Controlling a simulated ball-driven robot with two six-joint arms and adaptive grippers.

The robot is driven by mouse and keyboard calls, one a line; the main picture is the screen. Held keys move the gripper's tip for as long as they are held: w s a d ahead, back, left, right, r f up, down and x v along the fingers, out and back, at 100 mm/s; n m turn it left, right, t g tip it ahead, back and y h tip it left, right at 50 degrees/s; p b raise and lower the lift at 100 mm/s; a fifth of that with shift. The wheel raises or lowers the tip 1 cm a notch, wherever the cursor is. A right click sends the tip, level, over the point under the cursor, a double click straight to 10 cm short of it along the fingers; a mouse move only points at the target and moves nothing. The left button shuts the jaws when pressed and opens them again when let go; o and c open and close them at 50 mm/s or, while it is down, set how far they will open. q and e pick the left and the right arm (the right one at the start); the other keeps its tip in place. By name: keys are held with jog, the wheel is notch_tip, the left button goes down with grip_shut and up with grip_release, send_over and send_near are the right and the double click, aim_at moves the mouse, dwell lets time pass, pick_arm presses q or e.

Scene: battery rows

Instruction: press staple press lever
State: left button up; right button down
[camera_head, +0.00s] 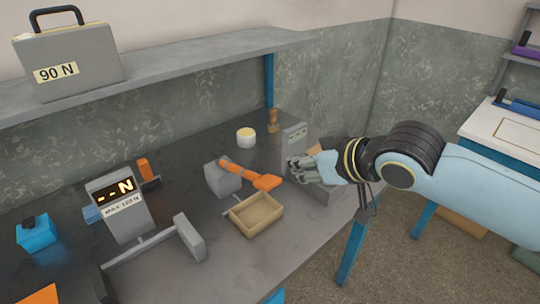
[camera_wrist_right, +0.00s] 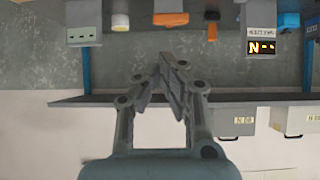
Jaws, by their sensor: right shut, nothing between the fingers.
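A grey block press (camera_head: 222,178) with an orange lever (camera_head: 250,177) stands on the dark bench, behind a small tan tray (camera_head: 256,213). The lever reaches out to the right and looks raised above the bench. In the right wrist view, which is upside down, the orange lever (camera_wrist_right: 171,18) shows at the top, beyond the fingertips. My right gripper (camera_head: 300,166) is shut and empty, to the right of the lever's end and apart from it. Its closed fingers (camera_wrist_right: 163,62) also show in the wrist view. My left gripper is out of view.
A grey upright device (camera_head: 293,142) stands behind my right gripper. A force display (camera_head: 120,205) reading "--N" and a grey bar fixture (camera_head: 190,240) are at the left. A shelf (camera_head: 180,66) with a "90 N" case (camera_head: 95,65) runs above the bench. A white pot (camera_head: 246,136) stands behind.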

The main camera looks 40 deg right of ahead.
jog(key=shift+t+y, duration=0.3)
jog(key=shift+t, duration=0.1)
jog(key=r, duration=0.2)
jog(key=a+r, duration=0.1)
jog(key=r, duration=0.1)
jog(key=shift+w+a, duration=0.1)
jog(key=shift+w, duration=0.15)
jog(key=shift+w, duration=0.1)
send_over(269, 180)
jog(key=f, duration=0.4)
jog(key=shift+w+f+p, duration=0.25)
jog(key=shift+f+p, duration=0.05)
jog(key=shift+f, duration=0.1)
notch_tip(269, 180, down, 3)
jog(key=shift+s+f, duration=0.15)
jog(key=shift+s+f+p, duration=0.25)
jog(key=shift+f+p, duration=0.05)
jog(key=shift+f, duration=0.25)
